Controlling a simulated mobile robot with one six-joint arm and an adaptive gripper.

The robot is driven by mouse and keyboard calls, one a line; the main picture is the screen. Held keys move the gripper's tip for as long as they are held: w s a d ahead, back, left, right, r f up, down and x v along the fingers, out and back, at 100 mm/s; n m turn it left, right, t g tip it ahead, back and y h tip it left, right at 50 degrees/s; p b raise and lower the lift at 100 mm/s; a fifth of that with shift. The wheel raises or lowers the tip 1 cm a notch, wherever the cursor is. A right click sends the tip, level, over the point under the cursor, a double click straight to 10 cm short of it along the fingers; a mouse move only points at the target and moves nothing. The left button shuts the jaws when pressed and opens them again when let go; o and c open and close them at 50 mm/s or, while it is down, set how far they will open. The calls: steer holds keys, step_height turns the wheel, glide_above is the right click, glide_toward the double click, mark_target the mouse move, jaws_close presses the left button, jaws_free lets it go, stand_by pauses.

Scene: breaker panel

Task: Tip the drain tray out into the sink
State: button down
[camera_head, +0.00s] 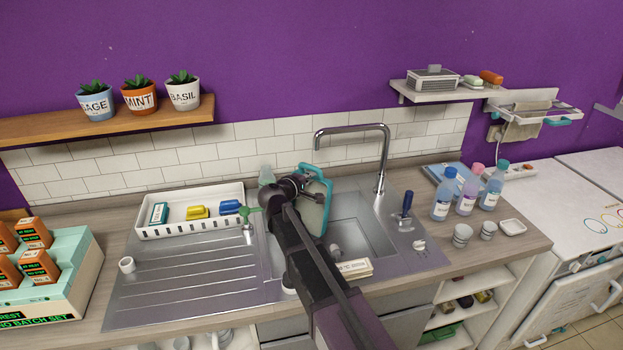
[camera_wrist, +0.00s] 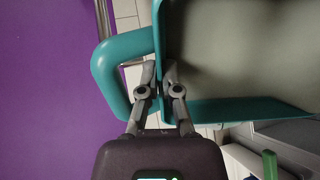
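The drain tray, teal-rimmed with a pale inside (camera_head: 315,213), stands steeply on edge over the sink (camera_head: 350,236) in the head view. In the wrist view its teal wall and looped handle (camera_wrist: 112,75) fill the top. My gripper (camera_wrist: 160,80) is shut on the tray wall beside the handle; it also shows in the head view (camera_head: 304,187). The tray appears held above the basin. My arm hides part of the sink, and I cannot tell whether any liquid is in the tray.
A tall faucet (camera_head: 383,165) rises behind the sink. A white rack (camera_head: 152,229) with a yellow and a blue item sits left, above the ribbed drainboard (camera_head: 190,275). Several bottles and cups stand right. A blue-handled brush (camera_head: 407,203) and a pale block (camera_head: 354,268) lie near the rim.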

steer(key=shift+s+a, duration=0.1)
steer(key=shift+s, duration=0.05)
stand_by(0.5)
steer(key=shift+s+a+r+b, duration=0.1)
steer(key=shift+s+a+b, duration=0.1)
steer(key=shift+s+b, duration=0.2)
steer(key=shift+t, duration=0.3)
steer(key=shift+s+a+h+b, duration=0.25)
steer(key=shift+s+h+b, duration=0.05)
steer(key=shift+s+b, duration=0.1)
steer(key=shift+s+t, duration=0.1)
steer(key=shift+t, duration=0.2)
stand_by(0.5)
steer(key=shift+s+a+r+b, duration=0.1)
steer(key=shift+s+a+b, duration=0.2)
steer(key=shift+s+b, duration=0.15)
steer(key=shift+w, duration=0.1)
steer(key=shift+a+t+h, duration=0.1)
steer(key=shift+t+h, duration=0.2)
